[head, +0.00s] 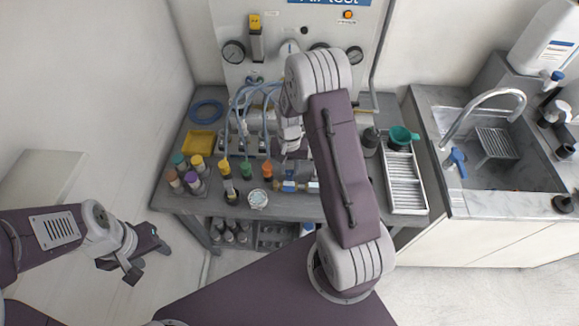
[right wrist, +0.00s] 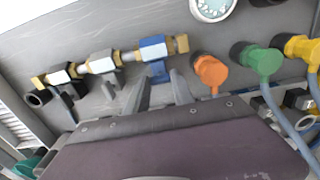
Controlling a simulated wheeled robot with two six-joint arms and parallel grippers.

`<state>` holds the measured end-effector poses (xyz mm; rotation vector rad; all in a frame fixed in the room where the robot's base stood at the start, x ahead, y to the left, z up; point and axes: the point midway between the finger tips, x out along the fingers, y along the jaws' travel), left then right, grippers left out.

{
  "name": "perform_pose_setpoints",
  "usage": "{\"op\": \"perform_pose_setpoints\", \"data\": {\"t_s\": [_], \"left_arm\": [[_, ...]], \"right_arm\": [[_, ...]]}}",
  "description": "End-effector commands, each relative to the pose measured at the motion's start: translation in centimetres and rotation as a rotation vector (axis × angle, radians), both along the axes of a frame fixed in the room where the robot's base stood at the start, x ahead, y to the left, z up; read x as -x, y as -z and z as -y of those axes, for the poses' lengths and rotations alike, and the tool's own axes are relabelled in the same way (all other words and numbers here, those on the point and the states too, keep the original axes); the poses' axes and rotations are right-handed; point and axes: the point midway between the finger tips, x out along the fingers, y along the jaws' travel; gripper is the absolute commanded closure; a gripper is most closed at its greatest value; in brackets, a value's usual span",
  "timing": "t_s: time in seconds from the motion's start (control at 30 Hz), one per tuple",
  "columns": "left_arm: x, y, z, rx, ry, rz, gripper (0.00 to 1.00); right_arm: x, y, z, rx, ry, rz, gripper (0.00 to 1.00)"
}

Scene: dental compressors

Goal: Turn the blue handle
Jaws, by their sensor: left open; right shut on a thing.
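The blue handle (right wrist: 157,69) hangs from a brass and blue valve body (right wrist: 154,48) in the right wrist view. My right gripper (right wrist: 161,80) has its two fingers on either side of the handle's lower end, shut on it. In the head view the valve row (head: 297,186) lies on the grey bench, partly below my right arm, and the fingertips there are hard to make out. My left gripper (head: 149,264) is open and empty, low over the floor at the left, well away from the bench.
Hoses and gauges are behind.

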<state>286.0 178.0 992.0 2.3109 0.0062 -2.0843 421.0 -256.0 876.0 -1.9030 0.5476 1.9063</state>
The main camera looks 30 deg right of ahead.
Motion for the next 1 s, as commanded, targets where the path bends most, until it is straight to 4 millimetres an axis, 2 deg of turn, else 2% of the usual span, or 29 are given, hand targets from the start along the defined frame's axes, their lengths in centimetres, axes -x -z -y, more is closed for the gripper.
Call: {"op": "perform_pose_setpoints", "data": {"t_s": [0.4,0.43,0.5,0.83,1.0], "left_arm": [[0.0,0.0,0.0,0.000,0.000,0.000,0.51],[0.0,0.0,0.0,0.000,0.000,0.000,0.51],[0.0,0.0,0.0,0.000,0.000,0.000,0.51],[0.0,0.0,0.0,0.000,0.000,0.000,0.51],[0.0,0.1,0.0,0.000,0.000,0.000,0.51]], "right_arm": [[-0.2,-0.1,0.1,0.001,0.007,0.008,1.00],[-0.2,-0.1,0.1,0.001,0.008,0.008,0.63],[-0.2,-0.1,0.1,0.001,0.007,0.007,0.49],[-0.1,-0.5,0.0,0.000,0.006,0.004,0.49],[-0.3,-3.8,0.1,0.002,0.006,0.011,0.49]]}}
